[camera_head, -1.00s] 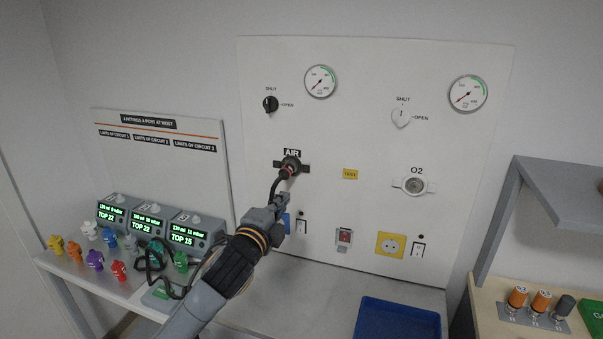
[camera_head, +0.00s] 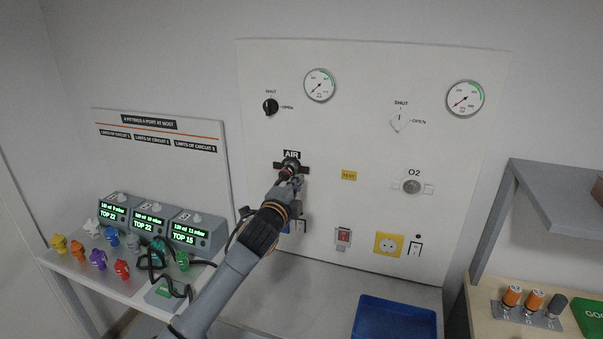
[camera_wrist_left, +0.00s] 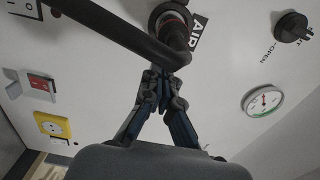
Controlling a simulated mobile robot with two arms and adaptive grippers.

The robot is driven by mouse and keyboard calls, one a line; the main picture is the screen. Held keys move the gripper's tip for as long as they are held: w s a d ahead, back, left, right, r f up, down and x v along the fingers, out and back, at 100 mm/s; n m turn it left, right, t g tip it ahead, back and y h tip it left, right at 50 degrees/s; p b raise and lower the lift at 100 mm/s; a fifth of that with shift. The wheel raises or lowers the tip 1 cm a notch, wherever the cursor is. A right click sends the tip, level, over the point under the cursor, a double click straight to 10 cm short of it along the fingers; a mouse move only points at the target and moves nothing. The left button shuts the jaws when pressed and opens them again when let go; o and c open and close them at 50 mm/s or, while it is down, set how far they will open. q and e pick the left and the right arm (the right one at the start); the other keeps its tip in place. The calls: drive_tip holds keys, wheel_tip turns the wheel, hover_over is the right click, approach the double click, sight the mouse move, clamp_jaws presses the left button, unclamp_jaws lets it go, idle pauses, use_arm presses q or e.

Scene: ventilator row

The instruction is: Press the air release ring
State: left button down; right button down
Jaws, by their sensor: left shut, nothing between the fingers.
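The AIR outlet (camera_head: 290,165) is a dark round socket on the white wall panel, under the AIR label. In the left wrist view a black plug (camera_wrist_left: 175,38) sits in it, with a dark red band (camera_wrist_left: 171,17) near the socket. A thick black hose (camera_wrist_left: 110,28) bends from the plug to the upper left. My left gripper (camera_head: 291,182) is shut and empty, just below the outlet. In the left wrist view its closed fingertips (camera_wrist_left: 163,78) lie close to the hose bend; I cannot tell whether they touch. My right gripper is not in view.
The black shut/open knob (camera_head: 270,107) and a gauge (camera_head: 320,85) are above the outlet. The O2 outlet (camera_head: 412,187) is to the right. Three monitors (camera_head: 190,232) and several coloured fittings stand on the left shelf. A blue tray (camera_head: 395,318) lies below.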

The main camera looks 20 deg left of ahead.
sight(305, 171)
use_arm(q)
drive_tip(key=shift+w+d+p, duration=0.1)
drive_tip(key=shift+w+p, duration=0.35)
drive_tip(key=shift+w, duration=1.45)
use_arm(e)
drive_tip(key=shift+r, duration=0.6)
